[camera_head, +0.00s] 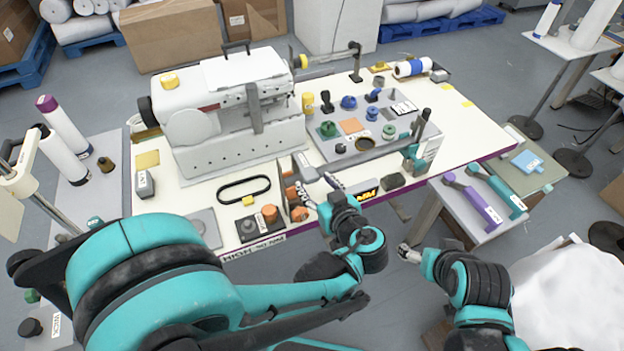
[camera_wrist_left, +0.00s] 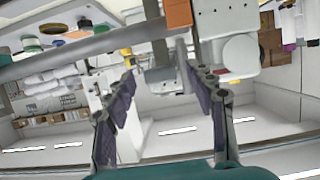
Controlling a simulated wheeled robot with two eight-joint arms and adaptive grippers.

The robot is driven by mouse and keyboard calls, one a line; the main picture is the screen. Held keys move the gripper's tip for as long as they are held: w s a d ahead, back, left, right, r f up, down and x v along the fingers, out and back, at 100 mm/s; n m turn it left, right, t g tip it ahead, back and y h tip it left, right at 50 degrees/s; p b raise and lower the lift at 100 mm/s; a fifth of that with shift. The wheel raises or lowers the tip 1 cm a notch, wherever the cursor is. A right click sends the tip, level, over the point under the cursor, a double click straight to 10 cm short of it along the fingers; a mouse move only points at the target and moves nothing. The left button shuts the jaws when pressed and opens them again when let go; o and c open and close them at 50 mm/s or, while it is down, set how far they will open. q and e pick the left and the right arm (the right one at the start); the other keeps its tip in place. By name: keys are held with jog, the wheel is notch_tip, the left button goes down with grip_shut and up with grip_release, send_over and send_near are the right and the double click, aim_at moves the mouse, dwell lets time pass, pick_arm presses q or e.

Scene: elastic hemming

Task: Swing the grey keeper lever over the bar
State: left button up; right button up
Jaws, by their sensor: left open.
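My left gripper (camera_head: 325,192) is at the front edge of the table, beside the upright plate with orange parts (camera_head: 291,188). In the left wrist view the left gripper (camera_wrist_left: 160,75) is open, with dark pads on both fingers and nothing clamped. A long grey bar (camera_wrist_left: 85,47) crosses the upper part of that view. A grey upright piece (camera_wrist_left: 155,30), possibly the keeper lever, crosses the bar near an orange block (camera_wrist_left: 178,13). Its lower end is near the fingertips; contact is unclear. My right gripper (camera_head: 409,253) is in front of the table, away from the fixture; its fingers are too small to judge.
A white sewing machine (camera_head: 225,105) stands at the back left of the table. A grey tray (camera_head: 330,152) with coloured spools and knobs lies to the right of it. A black elastic loop (camera_head: 244,188) lies left of the fixture. The table's right part (camera_head: 480,125) is mostly clear.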

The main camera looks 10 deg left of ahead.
pick_arm(q)
jog(key=v, duration=0.9)
jog(key=shift+a, duration=0.1)
jog(key=s+a+f+m+g+h, duration=0.2)
jog(key=s+a+m+h, duration=0.1)
jog(key=a, duration=0.3)
jog(key=s+a+f+m+g+h, duration=0.1)
jog(key=s+a+m+g+h, duration=0.1)
jog(key=a, duration=0.5)
jog(key=shift+s+a+f+m+h, duration=0.25)
jog(key=shift+s+f+m+h, duration=0.25)
jog(key=shift+m+h, duration=0.65)
